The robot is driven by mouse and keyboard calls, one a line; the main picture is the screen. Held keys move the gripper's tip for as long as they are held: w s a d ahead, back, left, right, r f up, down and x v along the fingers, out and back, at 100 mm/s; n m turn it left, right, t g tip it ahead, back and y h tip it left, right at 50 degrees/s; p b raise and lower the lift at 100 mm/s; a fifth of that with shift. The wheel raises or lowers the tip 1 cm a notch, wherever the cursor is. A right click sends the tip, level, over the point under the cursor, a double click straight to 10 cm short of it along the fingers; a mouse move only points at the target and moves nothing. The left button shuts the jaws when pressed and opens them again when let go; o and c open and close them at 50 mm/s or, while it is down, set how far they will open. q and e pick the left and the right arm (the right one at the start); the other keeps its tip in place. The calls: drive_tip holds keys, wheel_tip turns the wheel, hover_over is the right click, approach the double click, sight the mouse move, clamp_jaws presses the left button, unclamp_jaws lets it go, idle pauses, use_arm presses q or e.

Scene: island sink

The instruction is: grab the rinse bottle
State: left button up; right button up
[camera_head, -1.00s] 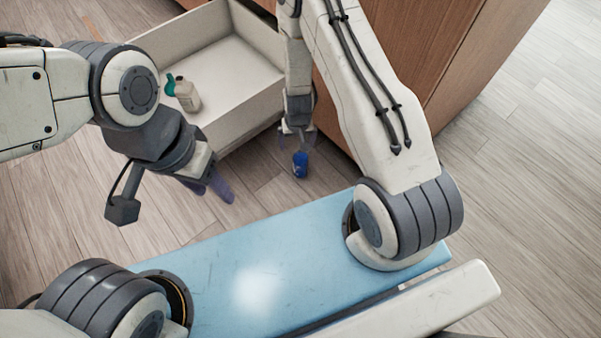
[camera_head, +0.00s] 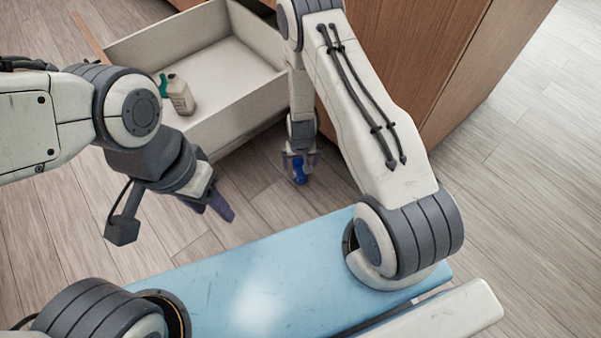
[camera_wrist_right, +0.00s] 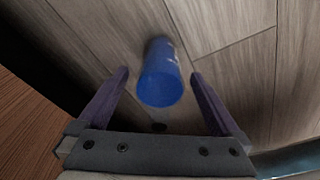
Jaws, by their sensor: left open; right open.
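A pale bottle (camera_head: 180,96) stands in the open drawer in the head view, with a green part (camera_head: 163,86) at its upper left; I cannot tell whether this is its top or a separate thing. A blue cylinder (camera_wrist_right: 161,80) is over the wood floor, end-on between the fingers of my right gripper (camera_wrist_right: 158,82) in the right wrist view. It also shows at that gripper in the head view (camera_head: 299,172). My right gripper is open, with gaps on both sides of the cylinder. My left gripper (camera_head: 216,207) is open and empty, in front of the drawer.
The pale drawer (camera_head: 215,122) sticks out from the brown wooden cabinet (camera_head: 405,60). Its near wall stands between my grippers and the pale bottle. Wood floor (camera_head: 520,170) is clear at the right.

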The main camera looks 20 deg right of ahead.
drive_tip(key=shift+f, duration=0.55)
drive_tip(key=shift+r, duration=0.1)
drive_tip(key=shift+w, duration=0.1)
clamp_jaws()
